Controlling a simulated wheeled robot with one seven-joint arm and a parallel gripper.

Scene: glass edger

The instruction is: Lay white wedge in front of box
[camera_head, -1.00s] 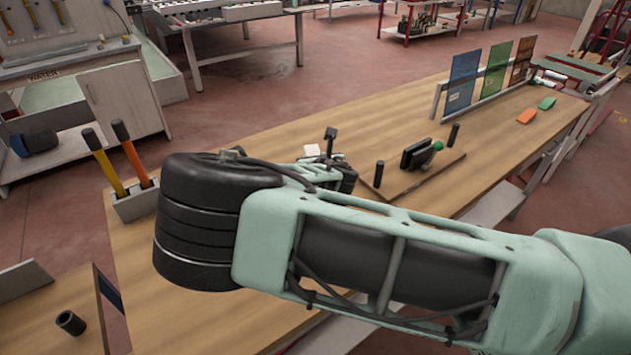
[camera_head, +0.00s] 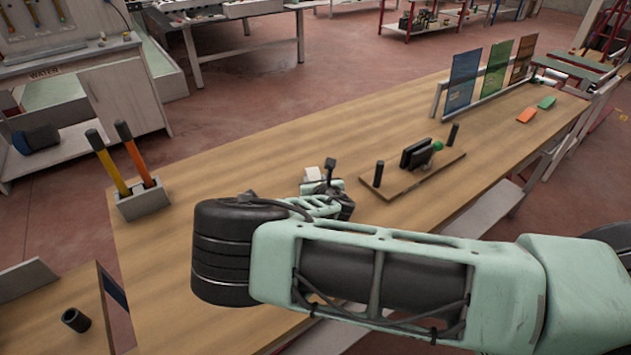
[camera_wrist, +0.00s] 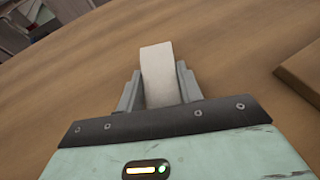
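The white wedge (camera_wrist: 158,72) stands between the two grey fingers of my gripper (camera_wrist: 160,88) in the wrist view, with a finger against each side. It also shows as a small white block (camera_head: 313,174) at my gripper's tip in the head view, over the middle of the wooden bench. I cannot tell whether it touches the wood. A grey box (camera_head: 143,202) holding a yellow-handled and an orange-handled tool stands at the bench's left end, well to the left of my gripper.
A wooden board (camera_head: 420,172) with black pegs and a dark clamp-like piece lies right of my gripper. Coloured panels (camera_head: 495,72) stand in a rack at the far end. The bench (camera_head: 240,165) is bare between the grey box and my gripper.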

